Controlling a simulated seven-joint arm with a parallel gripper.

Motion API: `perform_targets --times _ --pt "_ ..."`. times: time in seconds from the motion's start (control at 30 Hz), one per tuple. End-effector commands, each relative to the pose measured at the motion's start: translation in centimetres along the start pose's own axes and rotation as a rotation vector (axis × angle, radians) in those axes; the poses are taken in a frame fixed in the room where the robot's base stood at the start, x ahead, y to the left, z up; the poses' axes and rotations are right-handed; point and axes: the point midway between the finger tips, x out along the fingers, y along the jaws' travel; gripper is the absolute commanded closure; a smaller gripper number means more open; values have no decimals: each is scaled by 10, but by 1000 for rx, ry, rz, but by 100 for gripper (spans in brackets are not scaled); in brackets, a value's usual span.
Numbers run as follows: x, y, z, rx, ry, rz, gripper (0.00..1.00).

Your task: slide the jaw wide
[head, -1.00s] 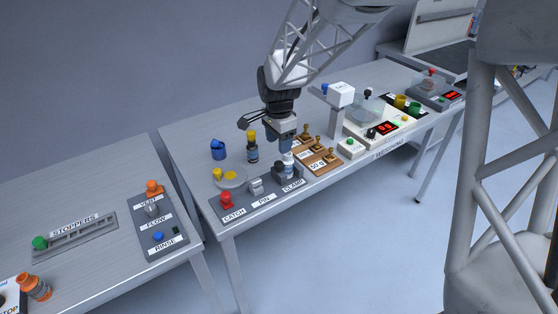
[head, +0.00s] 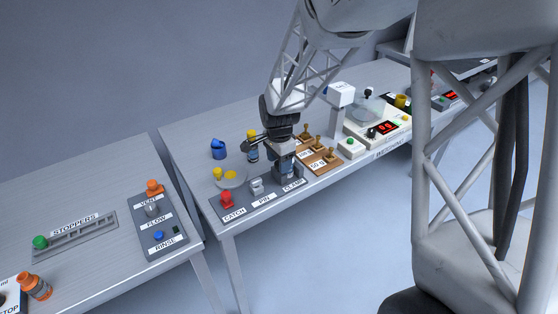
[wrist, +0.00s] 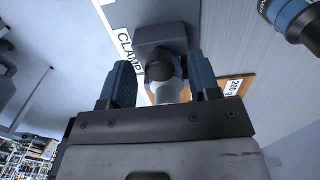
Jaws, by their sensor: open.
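The clamp (head: 280,176) stands at the right end of the dark strip of controls, by the CLAMP label (head: 293,185). In the wrist view its grey block (wrist: 165,36) lies ahead, with a round black knob (wrist: 160,67) in front. A pale cylinder (wrist: 168,92) shows just below the knob; what it is I cannot tell. My gripper (wrist: 161,64) is open, with one blue finger on each side of the knob and gaps visible. In the head view my gripper (head: 284,162) is down over the clamp and hides most of it. The jaw's position is unclear.
A red CATCH knob (head: 227,198) and a grey PIN part (head: 257,187) stand left of the clamp. A dark bottle with a yellow cap (head: 252,147) stands behind. A wooden rack with stamp-like handles (head: 322,158) is close on the right.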

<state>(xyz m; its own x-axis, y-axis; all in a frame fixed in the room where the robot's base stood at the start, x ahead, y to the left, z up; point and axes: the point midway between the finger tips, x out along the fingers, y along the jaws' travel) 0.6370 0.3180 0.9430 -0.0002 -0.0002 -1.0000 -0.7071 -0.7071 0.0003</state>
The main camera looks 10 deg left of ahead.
Motion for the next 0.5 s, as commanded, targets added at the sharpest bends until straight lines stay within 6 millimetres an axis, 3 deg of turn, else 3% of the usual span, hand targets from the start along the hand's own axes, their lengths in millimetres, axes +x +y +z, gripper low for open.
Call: perform_targets --times 0.27,0.5 --pt "1 0 0 0 0 0 43" --pt "1 0 0 0 0 0 79"
